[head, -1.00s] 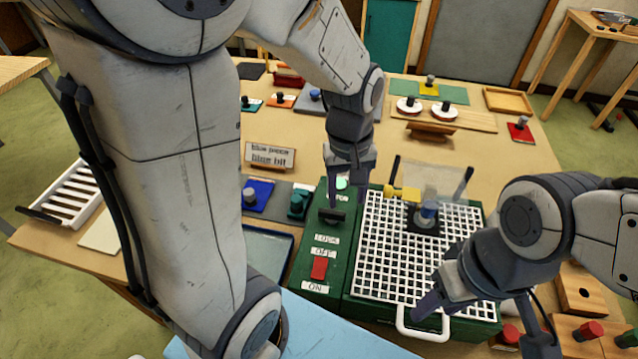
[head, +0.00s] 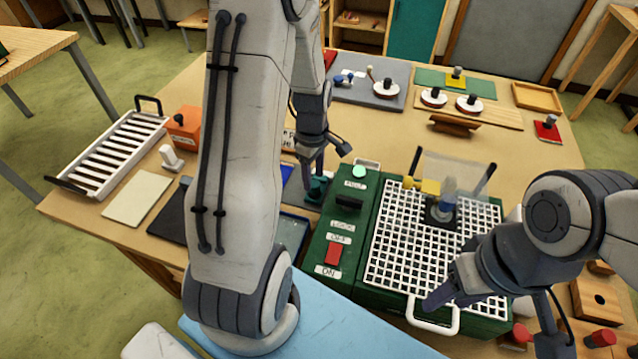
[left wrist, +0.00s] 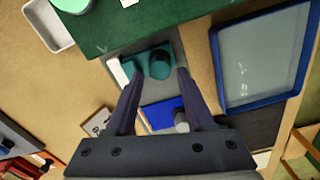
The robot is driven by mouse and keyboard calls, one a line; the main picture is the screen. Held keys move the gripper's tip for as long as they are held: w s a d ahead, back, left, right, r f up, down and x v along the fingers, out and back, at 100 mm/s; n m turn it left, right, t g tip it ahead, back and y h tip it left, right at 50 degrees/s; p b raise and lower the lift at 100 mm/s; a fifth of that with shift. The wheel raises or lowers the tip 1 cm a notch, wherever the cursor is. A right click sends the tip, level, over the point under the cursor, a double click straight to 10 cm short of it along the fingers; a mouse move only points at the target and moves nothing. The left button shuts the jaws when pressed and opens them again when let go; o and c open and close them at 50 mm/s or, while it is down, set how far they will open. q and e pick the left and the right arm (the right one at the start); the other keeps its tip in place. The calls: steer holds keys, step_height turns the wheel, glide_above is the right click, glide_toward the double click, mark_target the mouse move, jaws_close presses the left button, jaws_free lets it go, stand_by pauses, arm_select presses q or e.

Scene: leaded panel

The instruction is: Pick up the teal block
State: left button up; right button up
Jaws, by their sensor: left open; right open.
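The teal block (head: 316,187), with a darker round knob on top, sits on a grey mat left of the green machine. In the left wrist view the teal block (left wrist: 158,66) lies between the tips of my left gripper (left wrist: 156,76). My left gripper (head: 317,172) is open and points down over the block in the head view. I cannot tell whether its fingers touch the block. My right gripper (head: 475,305) is open and empty, near the front of the machine's white grid.
The green machine (head: 328,258), with a red switch, stands just right of the block. A blue piece with a grey knob (left wrist: 180,118) lies beside the block, and a blue-rimmed tray (left wrist: 218,75) is nearby. A white slotted rack (head: 113,150) stands at the left.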

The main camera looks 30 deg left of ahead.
mark_target(314, 182)
arm_select(q)
steer(key=shift+f+p, duration=0.3)
steer(key=shift+f, duration=1.5)
jaws_close()
steer(key=shift+w, duration=0.1)
steer(key=shift+r, duration=0.1)
step_height(314, 182, up, 10)
steer(key=shift+f+b, duration=0.1)
steer(key=shift+b, duration=0.6)
steer(key=c, duration=0.6)
jaws_free()
jaws_close()
